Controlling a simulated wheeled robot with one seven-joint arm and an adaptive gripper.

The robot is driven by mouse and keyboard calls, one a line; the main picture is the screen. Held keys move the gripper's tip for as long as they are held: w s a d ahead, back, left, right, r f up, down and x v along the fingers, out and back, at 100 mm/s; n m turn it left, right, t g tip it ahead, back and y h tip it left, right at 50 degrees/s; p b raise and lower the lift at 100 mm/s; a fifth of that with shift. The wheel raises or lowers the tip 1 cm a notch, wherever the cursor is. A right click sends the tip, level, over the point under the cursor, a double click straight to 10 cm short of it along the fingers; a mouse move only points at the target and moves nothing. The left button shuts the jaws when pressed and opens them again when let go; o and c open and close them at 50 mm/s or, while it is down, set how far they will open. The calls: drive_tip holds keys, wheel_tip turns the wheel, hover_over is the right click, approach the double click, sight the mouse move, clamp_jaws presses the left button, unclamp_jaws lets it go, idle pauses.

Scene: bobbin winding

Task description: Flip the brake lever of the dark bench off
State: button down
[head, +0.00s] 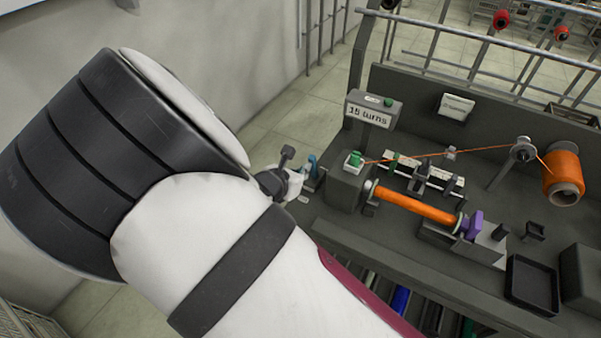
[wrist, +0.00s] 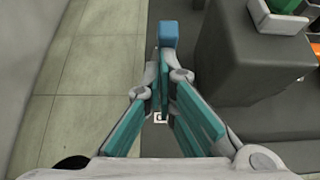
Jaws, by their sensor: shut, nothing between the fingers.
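The dark bench (head: 345,222) fills the right of the head view. The brake lever (wrist: 168,34) shows a blue squared knob at the top centre of the wrist view, just beyond my fingertips. In the head view a small blue lever shape (head: 312,161) stands at the bench's left end, partly hidden by my gripper. My gripper (wrist: 163,72) has teal finger pads, and its tips meet just before the knob. It is shut with nothing held. Whether the tips touch the lever is unclear. The lower part of the lever is hidden behind the fingers.
A grey housing with a green button (head: 354,159) stands right of the lever, below a "15 turns" display (head: 369,115). An orange-wound bobbin (head: 415,207), an orange spool (head: 563,174) and a black tray (head: 531,281) are farther right. Open floor and a wall lie left.

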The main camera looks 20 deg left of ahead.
sight(309, 157)
drive_tip(key=shift+w+d+r+g+p, duration=0.1)
drive_tip(key=shift+w+r+g+p, duration=0.25)
drive_tip(key=shift+w+g+p, duration=0.25)
drive_tip(key=shift+w+d+r+g+p, duration=0.1)
drive_tip(key=shift+w+r+g+p, duration=0.3)
drive_tip(key=shift+w+g, duration=0.3)
drive_tip(key=shift+w+r+g+p, duration=0.3)
drive_tip(key=shift+w+g+p, duration=0.2)
drive_tip(key=shift+g, duration=0.3)
drive_tip(key=shift+w+r+b, duration=0.15)
drive_tip(key=shift+w+b, duration=0.6)
drive_tip(key=shift+w, duration=0.5)
drive_tip(key=shift+s+r, duration=0.15)
drive_tip(key=shift+s, duration=0.1)
drive_tip(key=v, duration=1.2)
drive_tip(key=shift+r, duration=0.25)
drive_tip(key=shift+s+d, duration=0.15)
